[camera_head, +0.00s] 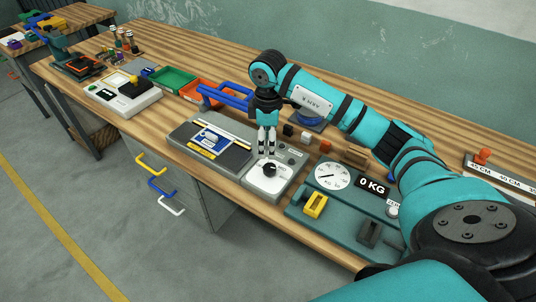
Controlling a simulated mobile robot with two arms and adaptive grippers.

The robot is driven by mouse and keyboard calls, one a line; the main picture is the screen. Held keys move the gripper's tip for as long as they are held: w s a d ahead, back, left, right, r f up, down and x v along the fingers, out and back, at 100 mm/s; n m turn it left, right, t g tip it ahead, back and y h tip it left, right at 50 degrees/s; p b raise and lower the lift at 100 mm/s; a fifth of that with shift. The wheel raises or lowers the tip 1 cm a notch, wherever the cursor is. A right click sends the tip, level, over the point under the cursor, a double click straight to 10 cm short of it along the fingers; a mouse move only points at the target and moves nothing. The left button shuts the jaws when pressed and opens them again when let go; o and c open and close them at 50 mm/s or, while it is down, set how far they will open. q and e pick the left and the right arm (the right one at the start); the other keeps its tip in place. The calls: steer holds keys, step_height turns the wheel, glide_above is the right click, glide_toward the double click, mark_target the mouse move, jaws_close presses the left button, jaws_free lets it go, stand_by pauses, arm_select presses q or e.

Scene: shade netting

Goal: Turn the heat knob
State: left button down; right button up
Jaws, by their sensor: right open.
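A small black knob (269,170), which looks like the heat knob, sits on a white panel (259,186) on the front part of the workbench. Any lettering around it is too small to read. My right gripper (266,150) points down over the panel. Its two pale fingers are slightly apart and empty. The fingertips are close above the knob; whether they touch it I cannot tell. My left gripper is not in view.
A grey device with a blue plate (208,141) stands left of the panel. A green scale board with a dial (332,176) and a yellow block (315,205) lies to the right. Small coloured blocks (306,137) are behind. Green (173,79) and orange trays stand farther left.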

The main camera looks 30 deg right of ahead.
step_height(320, 180, up, 2)
steer(key=shift+r, duration=0.2)
stand_by(0.4)
